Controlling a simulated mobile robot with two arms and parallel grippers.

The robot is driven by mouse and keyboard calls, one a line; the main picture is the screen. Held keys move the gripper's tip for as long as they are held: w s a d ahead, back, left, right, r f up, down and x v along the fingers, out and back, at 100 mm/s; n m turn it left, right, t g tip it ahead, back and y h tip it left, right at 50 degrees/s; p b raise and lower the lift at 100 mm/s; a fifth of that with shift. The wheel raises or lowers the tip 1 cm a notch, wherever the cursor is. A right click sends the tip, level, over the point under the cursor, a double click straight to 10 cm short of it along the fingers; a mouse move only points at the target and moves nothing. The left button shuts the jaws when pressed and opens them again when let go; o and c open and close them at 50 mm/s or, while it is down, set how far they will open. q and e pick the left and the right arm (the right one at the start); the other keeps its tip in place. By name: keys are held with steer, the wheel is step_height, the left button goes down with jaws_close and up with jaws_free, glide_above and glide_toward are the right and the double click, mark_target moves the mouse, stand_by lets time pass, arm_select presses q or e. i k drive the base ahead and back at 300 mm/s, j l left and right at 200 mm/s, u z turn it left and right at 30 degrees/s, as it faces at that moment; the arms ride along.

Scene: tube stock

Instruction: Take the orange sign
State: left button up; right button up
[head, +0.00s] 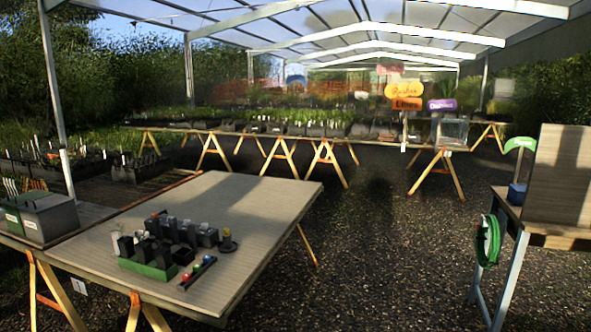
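An orange sign (404,90) with rounded ends and dark lettering stands upright at the far bench, right of centre in the head view. A smaller, deeper orange plate (407,103) with dark lettering shows directly below it. I cannot tell whether the two are joined. A thin pale post seems to run down below them to the bench edge. The signs are far from me, beyond the gravel floor. Neither of my grippers is in view.
A near table (262,197) at left holds dark pots, a green tray (147,268) and a grey box (48,216). A workbench (508,208) with a green hose (488,241) stands at right. A purple sign (442,104) stands beside the orange ones. Gravel (380,235) between is clear.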

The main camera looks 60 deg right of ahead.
mark_target(405, 103)
steer(key=i+l+z, duration=0.15)
steer(key=l+z, duration=0.15)
steer(key=l, duration=0.2)
steer(key=i+l+z, duration=0.15)
steer(key=l+z, duration=0.2)
steer(key=i+l+z, duration=0.3)
steer(key=l, duration=0.2)
steer(key=i+l+z, duration=1.15)
steer(key=i, duration=0.2)
steer(key=i+z, duration=0.5)
steer(key=i, duration=2.5)
steer(key=i+z, duration=0.15)
steer(key=i, duration=0.4)
steer(key=i+j+z, duration=0.2)
steer(key=i, duration=0.35)
steer(key=i+j+z, duration=0.15)
steer(key=i, duration=0.4)
steer(key=i+l+z, duration=0.25)
steer(key=i+z, duration=0.15)
steer(key=i+l+z, duration=0.1)
steer(key=i+z, duration=0.35)
steer(key=i+l, duration=0.5)
steer(key=i, duration=0.05)
